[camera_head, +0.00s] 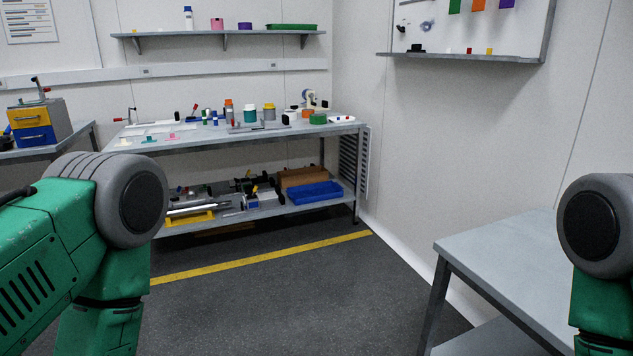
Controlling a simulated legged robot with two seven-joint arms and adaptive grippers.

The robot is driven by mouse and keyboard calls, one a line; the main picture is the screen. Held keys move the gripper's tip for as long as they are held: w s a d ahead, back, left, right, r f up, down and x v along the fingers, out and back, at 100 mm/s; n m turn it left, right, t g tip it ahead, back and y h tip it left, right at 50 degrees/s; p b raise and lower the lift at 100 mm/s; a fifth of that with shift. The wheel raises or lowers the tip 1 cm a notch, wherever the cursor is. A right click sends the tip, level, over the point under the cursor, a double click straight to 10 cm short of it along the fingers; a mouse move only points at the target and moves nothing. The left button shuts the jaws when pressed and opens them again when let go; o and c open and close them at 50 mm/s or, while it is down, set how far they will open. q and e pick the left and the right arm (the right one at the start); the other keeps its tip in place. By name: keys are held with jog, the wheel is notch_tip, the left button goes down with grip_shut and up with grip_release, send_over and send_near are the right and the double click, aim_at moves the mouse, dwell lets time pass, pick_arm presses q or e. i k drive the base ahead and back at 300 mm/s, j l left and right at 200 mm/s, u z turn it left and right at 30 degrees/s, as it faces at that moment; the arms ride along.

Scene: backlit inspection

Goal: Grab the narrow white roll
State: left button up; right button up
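No narrow white roll can be told for certain at this distance. A small whitish round thing (308,97), perhaps a roll, stands at the back right of the far workbench (215,139). A long white rod-like thing (196,208) lies on the bench's lower shelf, at the left. My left arm shows at the left edge and my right arm at the right edge, both far from the bench. Neither gripper is in view.
Bottles, jars and small tools crowd the far bench. A blue tray (315,193) sits on its lower shelf. A grey table (510,262) stands near at the right. A side bench (62,146) is at the left. The dark floor (290,300) between is clear.

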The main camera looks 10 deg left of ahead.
aim_at(293, 115)
jog(key=i+j+u, duration=0.3)
jog(key=i, duration=0.75)
jog(key=i+l+u, duration=0.15)
jog(key=i+u, duration=0.15)
jog(key=i, duration=0.7)
jog(key=i+l, duration=0.2)
jog(key=i, duration=0.2)
jog(key=i+l+z, duration=0.1)
jog(key=i+l, duration=0.15)
jog(key=i, duration=0.2)
jog(key=i+l, duration=0.2)
jog(key=i, duration=0.2)
jog(key=i+j+z, duration=0.15)
jog(key=i+j, duration=0.2)
jog(key=i, duration=0.15)
jog(key=i+j+z, duration=0.1)
jog(key=i+j, duration=0.3)
jog(key=i, duration=0.1)
